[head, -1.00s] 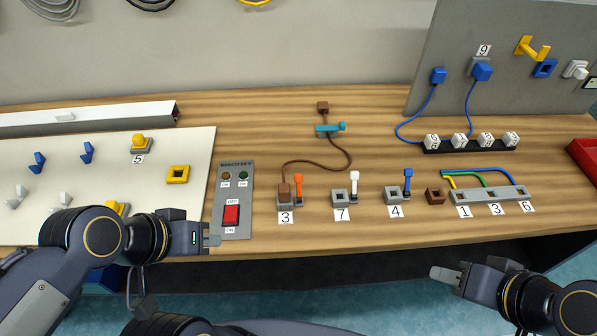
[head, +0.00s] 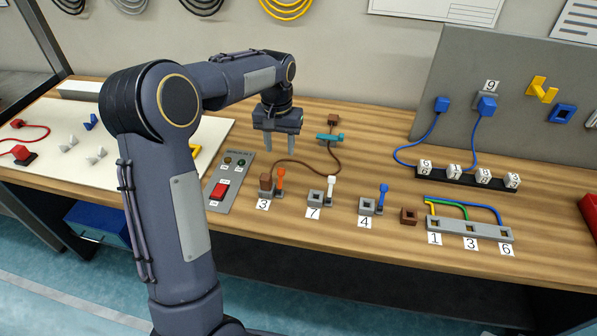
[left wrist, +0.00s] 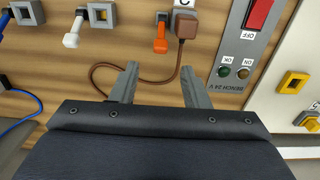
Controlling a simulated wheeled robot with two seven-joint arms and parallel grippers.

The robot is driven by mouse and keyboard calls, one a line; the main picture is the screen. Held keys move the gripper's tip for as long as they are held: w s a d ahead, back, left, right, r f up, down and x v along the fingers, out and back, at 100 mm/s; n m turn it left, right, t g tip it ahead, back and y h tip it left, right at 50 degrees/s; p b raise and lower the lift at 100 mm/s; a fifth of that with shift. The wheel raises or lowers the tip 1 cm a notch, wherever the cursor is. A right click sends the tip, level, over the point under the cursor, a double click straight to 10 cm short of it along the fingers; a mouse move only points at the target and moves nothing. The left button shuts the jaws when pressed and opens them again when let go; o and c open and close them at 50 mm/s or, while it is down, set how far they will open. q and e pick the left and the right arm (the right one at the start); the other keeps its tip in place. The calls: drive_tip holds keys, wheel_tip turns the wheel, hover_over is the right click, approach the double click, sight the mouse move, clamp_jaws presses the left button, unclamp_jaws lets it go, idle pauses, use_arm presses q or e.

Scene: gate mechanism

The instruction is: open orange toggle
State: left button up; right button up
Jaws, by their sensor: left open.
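The orange toggle (head: 281,176) stands upright beside a brown plug (head: 265,184) in the grey socket block labelled 3, on the wooden bench. In the left wrist view the orange toggle (left wrist: 160,40) lies just beyond the fingertips, next to the brown plug (left wrist: 184,25). My left gripper (head: 278,152) points down above the bench, behind and above the toggle. It is open and empty, and its fingers also show in the left wrist view (left wrist: 160,72). No finger touches the toggle. My right gripper is not in view.
A brown cable (head: 320,171) runs behind the toggle to a teal clamp (head: 329,138). A panel with a red switch (head: 220,190) stands to the left. Sockets with a white toggle (head: 331,187) and a blue toggle (head: 383,195) stand to the right.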

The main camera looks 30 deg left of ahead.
sight(281, 178)
use_arm(q)
wheel_tip(281, 178, down, 8)
drive_tip(key=shift+w+a+f+p, duration=0.1)
drive_tip(key=shift+p, duration=0.25)
clamp_jaws()
